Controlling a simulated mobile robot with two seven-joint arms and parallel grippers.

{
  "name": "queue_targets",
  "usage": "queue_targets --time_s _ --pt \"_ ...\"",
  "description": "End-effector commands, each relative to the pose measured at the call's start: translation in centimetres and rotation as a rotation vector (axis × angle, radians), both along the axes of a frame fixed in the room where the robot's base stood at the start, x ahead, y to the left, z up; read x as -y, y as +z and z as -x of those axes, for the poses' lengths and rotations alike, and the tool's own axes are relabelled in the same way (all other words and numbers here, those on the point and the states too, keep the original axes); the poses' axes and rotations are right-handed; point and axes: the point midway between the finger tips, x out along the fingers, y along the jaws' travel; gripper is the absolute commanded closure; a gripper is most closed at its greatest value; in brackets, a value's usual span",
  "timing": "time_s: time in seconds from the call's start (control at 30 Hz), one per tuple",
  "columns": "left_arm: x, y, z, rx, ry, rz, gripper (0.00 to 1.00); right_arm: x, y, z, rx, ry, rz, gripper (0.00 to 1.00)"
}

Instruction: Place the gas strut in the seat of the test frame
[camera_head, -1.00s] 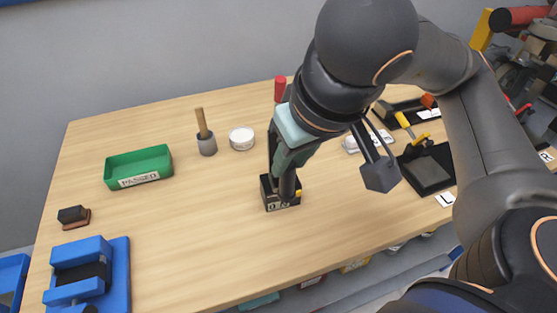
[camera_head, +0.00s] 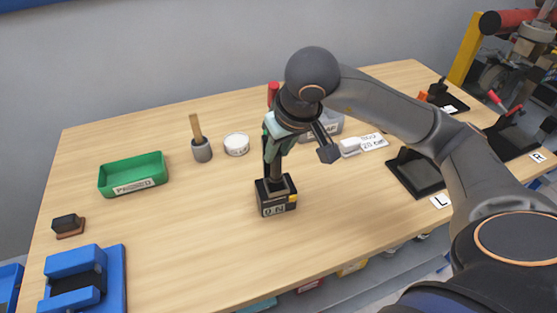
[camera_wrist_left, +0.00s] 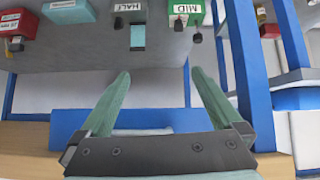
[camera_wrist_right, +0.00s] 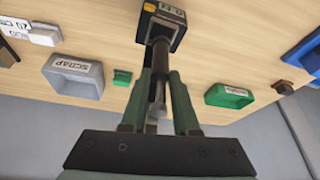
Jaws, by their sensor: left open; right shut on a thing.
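The strut (camera_head: 276,172) is partly hidden by the fingers in the head view.
A green PASSED tray (camera_head: 133,175), a cup with a wooden handle (camera_head: 201,150) and a white round tin (camera_head: 236,144) stand at the left. A grey SCRAP bin (camera_wrist_right: 75,75) is behind. A blue fixture (camera_head: 85,280) is at front left. The table's front middle is clear.

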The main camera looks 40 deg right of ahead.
Motion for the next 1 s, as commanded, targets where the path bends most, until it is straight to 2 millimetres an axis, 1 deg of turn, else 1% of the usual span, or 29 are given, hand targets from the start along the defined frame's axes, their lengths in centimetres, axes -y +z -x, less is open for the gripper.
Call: queue_targets --time_s 0.03,0.13,0.3,0.57,0.73,0.77,1.0 --pt "0.0 0.1 0.0 0.0 0.0 0.0 0.0 0.2 -0.7 -0.2 -0.005 -0.002 0.001 1.0" --pt "0.0 0.5 0.0 0.001 0.0 0.0 0.0 0.2 -1.9 -0.1 -0.006 0.0 0.001 1.0" --pt "0.0 0.7 0.0 0.001 0.0 0.0 0.0 0.1 -3.2 -0.2 -0.002 0.0 0.001 1.0" --pt "0.0 0.7 -0.1 0.002 0.0 0.0 0.0 0.1 -3.3 -0.2 0.001 0.0 0.0 1.0" --pt "0.0 0.1 -0.1 0.003 0.0 0.001 0.0 0.1 -3.8 -0.2 0.001 0.0 0.0 1.0" --pt "0.0 0.2 -0.1 0.002 0.0 0.0 0.0 0.1 -3.8 -0.2 0.0 0.0 0.001 0.7" --pt "0.0 0.3 -0.1 0.003 0.0 0.001 0.0 0.1 -3.6 -0.2 -0.001 0.0 0.0 0.43"
